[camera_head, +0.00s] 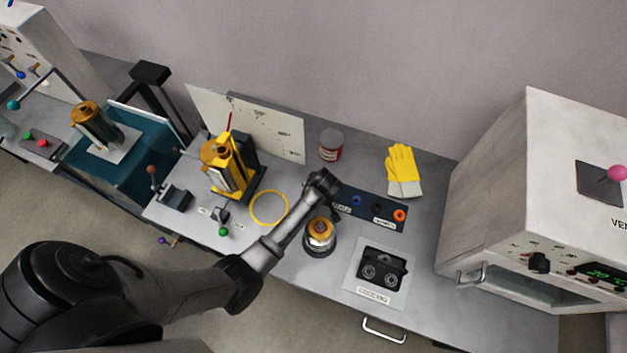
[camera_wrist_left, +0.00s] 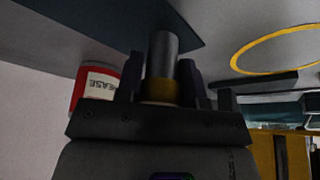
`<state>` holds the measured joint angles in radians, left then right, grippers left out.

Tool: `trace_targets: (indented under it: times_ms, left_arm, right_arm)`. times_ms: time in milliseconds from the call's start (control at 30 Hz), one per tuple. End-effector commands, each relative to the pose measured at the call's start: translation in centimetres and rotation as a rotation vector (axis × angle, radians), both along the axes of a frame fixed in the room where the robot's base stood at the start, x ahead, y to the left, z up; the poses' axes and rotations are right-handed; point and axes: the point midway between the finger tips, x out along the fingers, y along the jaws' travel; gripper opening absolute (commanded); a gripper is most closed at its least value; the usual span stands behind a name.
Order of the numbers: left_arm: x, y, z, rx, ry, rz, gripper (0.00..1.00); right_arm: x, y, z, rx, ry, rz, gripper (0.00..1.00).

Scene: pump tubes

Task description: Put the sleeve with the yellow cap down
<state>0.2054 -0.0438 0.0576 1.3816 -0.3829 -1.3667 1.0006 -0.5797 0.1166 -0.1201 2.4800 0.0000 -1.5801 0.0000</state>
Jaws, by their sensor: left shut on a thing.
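My left gripper (camera_head: 322,184) is over the bench, at the left end of a dark blue labelled mat (camera_head: 370,207). In the left wrist view, my left gripper (camera_wrist_left: 165,88) is shut on a grey cylindrical sleeve (camera_wrist_left: 163,52) with a yellow cap (camera_wrist_left: 161,90) between the fingers. The free end of the sleeve points away from the gripper, near the dark blue mat (camera_wrist_left: 100,30); I cannot tell whether they touch. In the head view I cannot make out the held sleeve. My right gripper is not in view.
A round gold-topped part (camera_head: 320,230) stands just in front of the gripper. A red can (camera_head: 331,145), yellow gloves (camera_head: 402,168) and a yellow ring (camera_head: 269,207) lie around it.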

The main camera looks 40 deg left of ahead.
Motion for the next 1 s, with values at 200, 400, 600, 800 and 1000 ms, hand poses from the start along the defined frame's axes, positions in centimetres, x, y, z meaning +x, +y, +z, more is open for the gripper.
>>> trace_targets:
  times_ms: [200,400,600,800,1000]
  left_arm:
    - [1.4,2.3,0.0,0.003,-0.002,0.002,0.05]
    - [2.1,3.5,-0.9,0.001,0.001,-0.001,0.05]
    - [2.1,3.4,-1.2,0.0,0.0,0.0,0.05]
    - [2.1,3.4,-1.2,0.0,0.0,0.0,0.05]
    - [2.1,3.4,-1.5,0.0,0.0,0.0,0.42]
  right_arm:
    - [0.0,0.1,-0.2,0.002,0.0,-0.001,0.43]
    - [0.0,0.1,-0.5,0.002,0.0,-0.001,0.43]
    - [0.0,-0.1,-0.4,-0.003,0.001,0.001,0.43]
    - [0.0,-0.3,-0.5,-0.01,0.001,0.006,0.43]
    - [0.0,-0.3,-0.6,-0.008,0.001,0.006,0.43]
